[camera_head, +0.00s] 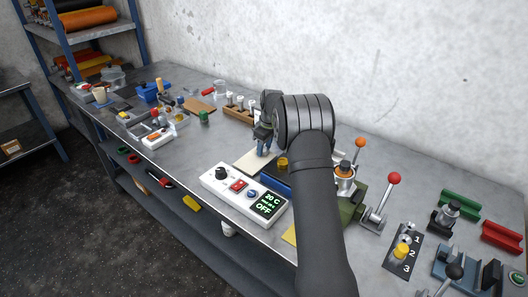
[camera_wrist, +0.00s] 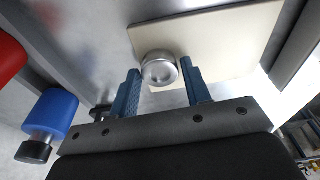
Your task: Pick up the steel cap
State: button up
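The steel cap (camera_wrist: 159,67) is a round, shiny silver disc with a short side wall, in the wrist view at the edge of a cream board (camera_wrist: 232,40). In the head view my gripper (camera_head: 263,143) points down over the cream board (camera_head: 247,160), and the cap cannot be made out there.
A white control box (camera_head: 243,196) with a lit display stands in front of the board. A rack of vials (camera_head: 238,107) is behind on the left. A red-knobbed lever (camera_head: 393,179) is at right. A blue cylinder (camera_wrist: 53,112) is left in the wrist view.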

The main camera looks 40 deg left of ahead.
jog(key=c, duration=0.6)
jog(key=shift+c, duration=0.2)
jog(key=shift+r, duration=0.1)
